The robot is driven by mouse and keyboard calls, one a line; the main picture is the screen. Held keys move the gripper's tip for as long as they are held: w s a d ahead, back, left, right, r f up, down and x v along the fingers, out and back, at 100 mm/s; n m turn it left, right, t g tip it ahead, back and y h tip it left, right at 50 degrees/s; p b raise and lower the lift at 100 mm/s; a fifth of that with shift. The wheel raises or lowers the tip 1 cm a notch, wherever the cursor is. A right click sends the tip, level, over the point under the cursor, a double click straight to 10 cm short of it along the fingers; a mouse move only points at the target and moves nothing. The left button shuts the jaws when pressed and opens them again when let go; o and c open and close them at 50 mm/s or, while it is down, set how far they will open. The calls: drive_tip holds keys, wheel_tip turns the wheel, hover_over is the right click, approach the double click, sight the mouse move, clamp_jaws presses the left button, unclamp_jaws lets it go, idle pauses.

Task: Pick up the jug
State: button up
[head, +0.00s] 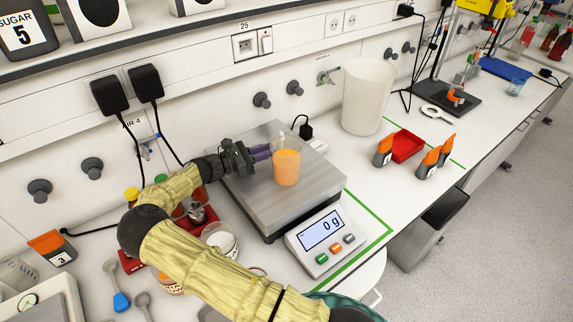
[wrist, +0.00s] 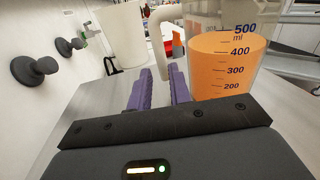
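The jug (head: 287,167) is a clear measuring jug with orange liquid. It stands upright on the metal plate of the scale (head: 322,194). In the wrist view the jug (wrist: 230,65) is at the right, with printed marks up to 500 ml. Its pale handle (wrist: 170,55) faces my gripper, and the handle's lower part is partly hidden by the right finger. My gripper (head: 262,152) is just left of the jug at handle side. In the wrist view its purple fingers (wrist: 160,88) are apart, with a gap between them. I see no grip on the handle.
The scale display (head: 325,230) reads 0 g. A tall white container (head: 368,97) stands behind, right of the scale. A red tray (head: 405,146) and orange-topped containers (head: 427,163) are to the right. Wall knobs (wrist: 35,70) and sockets line the back. Bottles and bowls crowd around my arm.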

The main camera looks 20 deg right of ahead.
drive_tip(key=d+p, duration=0.2)
drive_tip(key=d, duration=0.2)
drive_tip(key=shift+s+d+r, duration=0.1)
drive_tip(key=shift+s+d, duration=0.05)
drive_tip(key=shift+d, duration=0.3)
clamp_jaws()
